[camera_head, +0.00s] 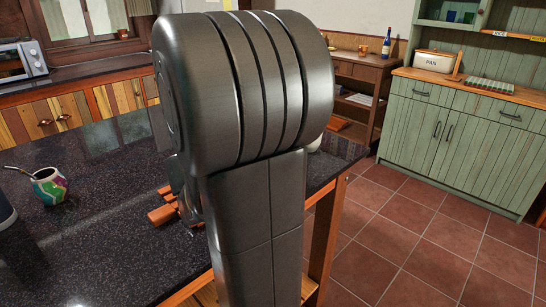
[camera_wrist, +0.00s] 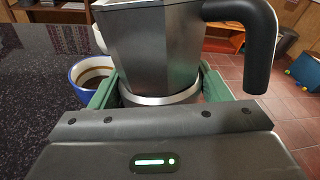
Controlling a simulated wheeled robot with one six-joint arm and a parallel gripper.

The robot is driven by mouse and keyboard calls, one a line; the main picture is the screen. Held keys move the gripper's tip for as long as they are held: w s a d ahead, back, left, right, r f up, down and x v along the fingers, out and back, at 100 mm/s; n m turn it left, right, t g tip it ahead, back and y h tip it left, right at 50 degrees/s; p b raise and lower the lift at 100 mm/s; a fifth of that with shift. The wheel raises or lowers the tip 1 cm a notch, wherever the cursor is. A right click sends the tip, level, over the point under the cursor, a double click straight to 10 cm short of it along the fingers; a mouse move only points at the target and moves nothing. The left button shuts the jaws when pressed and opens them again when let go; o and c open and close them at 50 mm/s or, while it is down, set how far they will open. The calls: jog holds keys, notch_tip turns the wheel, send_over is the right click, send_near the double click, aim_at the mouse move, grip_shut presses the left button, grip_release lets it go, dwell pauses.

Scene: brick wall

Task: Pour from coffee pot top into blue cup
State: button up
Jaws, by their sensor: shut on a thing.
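The coffee pot top (camera_wrist: 150,45) is a dark grey faceted metal vessel with a black handle (camera_wrist: 255,30) on its right and a bright metal ring at its lower end. It looks roughly upright in the wrist view, and its upper rim is cut off. My gripper (camera_wrist: 160,92) is shut on its lower part, with green fingers on both sides. The blue cup (camera_wrist: 88,97), blue outside with a white inside and a brown band, stands on the dark counter just left of the left finger, partly hidden by it. In the head view my arm hides the pot, the cup and the fingers.
The dark speckled counter (camera_head: 105,215) has free room at left. A colourful gourd cup with a straw (camera_head: 49,188) stands there. A white rounded thing (camera_wrist: 98,38) is behind the blue cup. The counter's right edge borders open tiled floor (camera_head: 400,240); green cabinets (camera_head: 455,140) stand beyond.

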jog(key=shift+s+f+m+t+h+b, duration=0.2)
jog(key=shift+f+m+b, duration=0.25)
jog(key=shift+b, duration=0.6)
jog(key=shift+s+f+m+t+h+b, duration=0.2)
jog(key=shift+f+b, duration=0.3)
jog(key=shift+b, duration=0.5)
jog(key=shift+s+m+b, duration=0.1)
jog(key=shift+m+b, duration=0.35)
jog(key=shift+b, duration=0.35)
jog(key=shift+r, duration=0.15)
